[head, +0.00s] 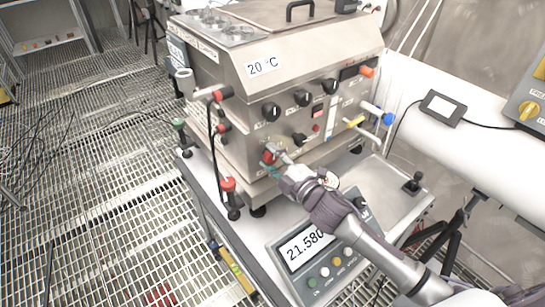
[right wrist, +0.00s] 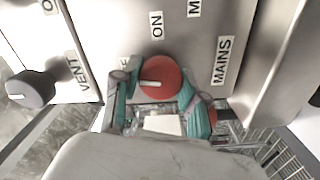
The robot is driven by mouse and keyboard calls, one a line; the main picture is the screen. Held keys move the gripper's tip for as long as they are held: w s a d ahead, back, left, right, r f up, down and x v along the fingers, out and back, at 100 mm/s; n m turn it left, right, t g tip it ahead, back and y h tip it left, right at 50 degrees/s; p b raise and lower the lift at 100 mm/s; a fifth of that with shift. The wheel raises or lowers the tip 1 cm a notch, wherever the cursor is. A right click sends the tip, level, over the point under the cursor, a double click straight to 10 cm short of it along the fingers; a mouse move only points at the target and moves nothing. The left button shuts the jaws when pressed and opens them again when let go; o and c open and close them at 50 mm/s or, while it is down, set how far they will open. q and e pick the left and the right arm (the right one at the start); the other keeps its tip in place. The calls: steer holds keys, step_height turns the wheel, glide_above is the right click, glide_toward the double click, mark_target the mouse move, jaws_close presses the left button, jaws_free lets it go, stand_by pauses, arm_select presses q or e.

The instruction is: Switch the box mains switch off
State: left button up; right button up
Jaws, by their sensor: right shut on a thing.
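The mains switch is a red round knob (right wrist: 170,72) with a white pointer line, on the steel front of the box (head: 250,80). In the right wrist view the line points left, towards a label that a finger partly hides. The "ON" label (right wrist: 156,25) is above the knob in the picture and the "MAINS" label (right wrist: 222,60) to its right. My right gripper (right wrist: 155,100) is shut on the knob, one teal-padded finger on each side. In the head view it reaches the lower front of the box (head: 274,162). My left gripper is out of view.
Several black knobs (head: 271,111) sit above on the same panel, and a VENT knob (right wrist: 30,88) is close to the left finger. A scale (head: 309,247) reading 21.580 lies below my right arm. A red-topped valve (head: 229,184) stands left of it. Grated floor lies left.

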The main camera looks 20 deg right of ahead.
steer(key=shift+r+n, duration=0.1)
steer(key=shift+n, duration=0.8)
steer(key=shift+w, duration=0.1)
steer(key=o, duration=0.9)
steer(key=shift+o, duration=1.3)
steer(key=shift+w, duration=0.1)
steer(key=shift+s+d+f, duration=0.1)
steer(key=shift+s+f, duration=0.1)
steer(key=shift+s, duration=0.25)
steer(key=v, duration=1.1)
steer(key=shift+s+r, duration=0.1)
steer(key=shift+s, duration=0.05)
